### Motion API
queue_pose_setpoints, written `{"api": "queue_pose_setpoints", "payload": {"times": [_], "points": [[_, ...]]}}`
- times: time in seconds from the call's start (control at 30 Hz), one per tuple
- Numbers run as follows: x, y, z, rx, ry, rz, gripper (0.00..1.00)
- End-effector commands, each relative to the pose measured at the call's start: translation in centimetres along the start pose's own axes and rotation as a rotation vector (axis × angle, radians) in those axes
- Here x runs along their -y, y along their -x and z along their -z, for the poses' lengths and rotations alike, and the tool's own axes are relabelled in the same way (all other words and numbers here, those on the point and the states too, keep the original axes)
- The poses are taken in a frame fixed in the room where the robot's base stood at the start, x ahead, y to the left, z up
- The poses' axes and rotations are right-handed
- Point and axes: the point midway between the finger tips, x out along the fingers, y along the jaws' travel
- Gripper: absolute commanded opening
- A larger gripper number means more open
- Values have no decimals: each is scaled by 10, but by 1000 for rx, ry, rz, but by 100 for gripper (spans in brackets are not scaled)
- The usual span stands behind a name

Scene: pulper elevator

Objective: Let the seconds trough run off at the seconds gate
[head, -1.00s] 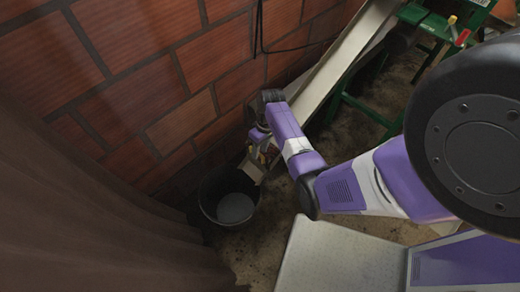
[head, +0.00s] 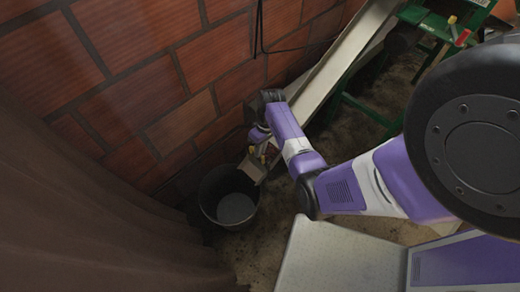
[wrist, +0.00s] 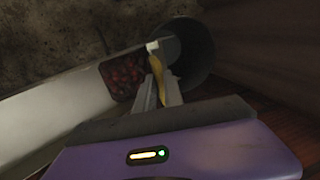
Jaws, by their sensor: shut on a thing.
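The seconds trough (head: 335,68), a long pale metal chute, slopes down along the brick wall to a dark bucket (head: 207,190). In the wrist view the trough (wrist: 40,118) holds dark red cherries (wrist: 124,75) near its lower end. The seconds gate (wrist: 169,47) looks like a small grey plate there, beside the bucket (wrist: 200,45). My gripper (wrist: 157,92) is shut on a yellow handle (wrist: 157,70) at the gate. In the head view my wrist hides much of the gripper. The bucket shows a pale grey inside bottom and no cherries that I can make out.
A brick wall (head: 140,70) stands close behind the trough. A brown curtain (head: 90,200) hangs at the left. A green metal frame (head: 435,25) stands at the upper right. The dirty floor (head: 340,125) between trough and my arm is free.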

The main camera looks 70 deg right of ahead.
Motion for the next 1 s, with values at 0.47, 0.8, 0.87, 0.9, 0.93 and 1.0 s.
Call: {"api": "queue_pose_setpoints", "payload": {"times": [0.47,0.8,0.87,0.9,0.93,1.0], "points": [[0,0,0,1,0,0,0],[0,0,0,1,0,0,0],[0,2,0,0,0,0,0],[0,3,0,0,0,0,0],[1,5,0,0,0,0,0],[2,11,0,0,0,0,0]]}}
